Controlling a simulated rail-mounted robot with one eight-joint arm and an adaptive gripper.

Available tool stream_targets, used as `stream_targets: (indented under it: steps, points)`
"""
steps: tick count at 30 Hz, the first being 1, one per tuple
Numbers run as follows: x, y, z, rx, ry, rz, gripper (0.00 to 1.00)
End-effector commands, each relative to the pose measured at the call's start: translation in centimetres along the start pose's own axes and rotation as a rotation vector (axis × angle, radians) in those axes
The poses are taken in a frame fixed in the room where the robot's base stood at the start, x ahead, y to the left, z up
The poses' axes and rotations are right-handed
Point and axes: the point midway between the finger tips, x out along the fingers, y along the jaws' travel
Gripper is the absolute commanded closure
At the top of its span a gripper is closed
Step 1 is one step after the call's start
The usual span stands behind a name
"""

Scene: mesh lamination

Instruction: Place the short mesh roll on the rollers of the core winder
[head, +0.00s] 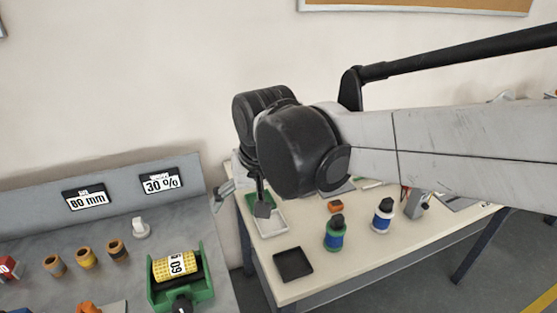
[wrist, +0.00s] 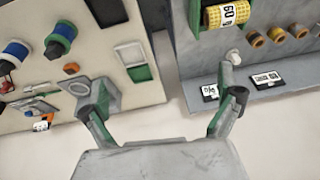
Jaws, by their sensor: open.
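A yellow mesh roll (head: 172,265) with a white label reading "60 S" lies in a green-framed device (head: 207,277) with a black knob, which looks like the core winder, on the grey bench at the lower left of the head view. The roll also shows at the top edge of the wrist view (wrist: 218,17), partly cut off. How it rests on the rollers is hidden. My gripper (head: 243,202) is open and empty, in the air near the gap between the bench and the table. In the wrist view its spread fingers (wrist: 163,98) have nothing between them.
Several small orange and brown cores (head: 86,258) and a white knob-like part (head: 141,228) sit on the bench. Signs reading 80 mm (head: 86,197) and 30 % (head: 162,181) stand behind. The cream table (head: 345,262) holds green (head: 335,236) and blue (head: 381,217) spools and a black tray (head: 292,264).

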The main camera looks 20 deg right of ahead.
Motion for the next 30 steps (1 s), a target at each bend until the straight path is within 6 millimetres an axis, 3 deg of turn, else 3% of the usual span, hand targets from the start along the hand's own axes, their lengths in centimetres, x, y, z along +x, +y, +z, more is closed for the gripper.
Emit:
stream_targets:
  steps: [6, 15, 21, 30]
  points:
    - [-2.2, 5.1, 3.7, 0.012, 0.111, 0.020, 0.00]
    - [-3.3, 9.9, 8.5, 0.017, 0.246, 0.067, 0.00]
    - [-3.3, 11.2, 9.9, 0.015, 0.287, 0.087, 0.00]
    - [-3.3, 11.3, 10.0, 0.013, 0.293, 0.090, 0.00]
